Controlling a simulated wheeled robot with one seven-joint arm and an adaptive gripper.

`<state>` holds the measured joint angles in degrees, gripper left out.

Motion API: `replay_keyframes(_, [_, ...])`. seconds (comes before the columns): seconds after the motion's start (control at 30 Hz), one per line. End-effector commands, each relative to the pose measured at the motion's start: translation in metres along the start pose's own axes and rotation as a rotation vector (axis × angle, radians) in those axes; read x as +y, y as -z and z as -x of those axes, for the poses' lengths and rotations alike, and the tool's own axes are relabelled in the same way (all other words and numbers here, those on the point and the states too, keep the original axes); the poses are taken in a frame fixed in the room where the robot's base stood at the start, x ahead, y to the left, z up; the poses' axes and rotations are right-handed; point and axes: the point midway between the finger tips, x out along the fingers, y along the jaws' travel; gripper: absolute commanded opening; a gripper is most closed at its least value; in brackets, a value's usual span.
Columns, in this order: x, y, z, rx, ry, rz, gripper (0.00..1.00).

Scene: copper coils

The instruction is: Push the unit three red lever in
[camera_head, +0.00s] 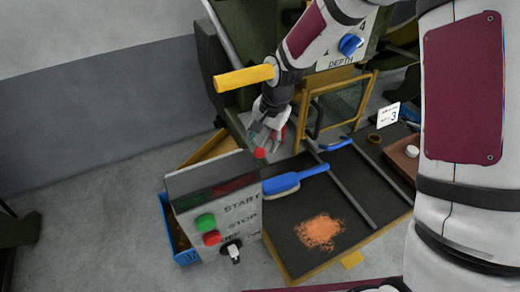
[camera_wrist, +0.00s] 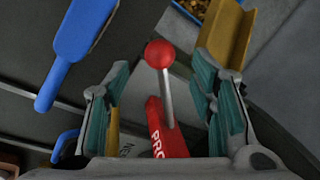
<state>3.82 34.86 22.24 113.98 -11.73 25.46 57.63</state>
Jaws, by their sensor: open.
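The red lever has a round red knob (camera_wrist: 160,54) on a silver rod, rising from a red base with white lettering (camera_wrist: 167,135). In the head view its knob (camera_head: 259,153) shows just below my gripper (camera_head: 265,138), behind the control box. In the wrist view my gripper (camera_wrist: 158,68) is open, with one teal-padded finger on each side of the lever. The knob lies between the fingertips, with a visible gap on both sides. Nothing is held. A card with the number 3 (camera_head: 385,116) stands to the right.
A control box (camera_head: 219,221) with green and red buttons stands in front of the lever. A blue-handled brush (camera_head: 283,182) and copper granules (camera_head: 320,232) lie on the dark bench top. A yellow bar (camera_head: 243,78) and yellow frame (camera_head: 334,103) stand close to my arm.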

Motion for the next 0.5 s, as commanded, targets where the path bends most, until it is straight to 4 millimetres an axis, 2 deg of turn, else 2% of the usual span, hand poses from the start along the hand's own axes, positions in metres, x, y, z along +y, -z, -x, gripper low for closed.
replay_keyframes(0.03, [0.0, 0.0, -0.011, -0.002, -0.002, 0.001, 0.51])
replay_keyframes(0.2, [0.0, 0.0, -0.036, -0.001, -0.001, 0.001, 0.51])
replay_keyframes(0.3, [0.0, 0.0, -0.045, 0.0, 0.0, 0.0, 0.51])
replay_keyframes(0.5, [0.0, 0.0, -0.053, 0.001, 0.0, 0.001, 0.51])
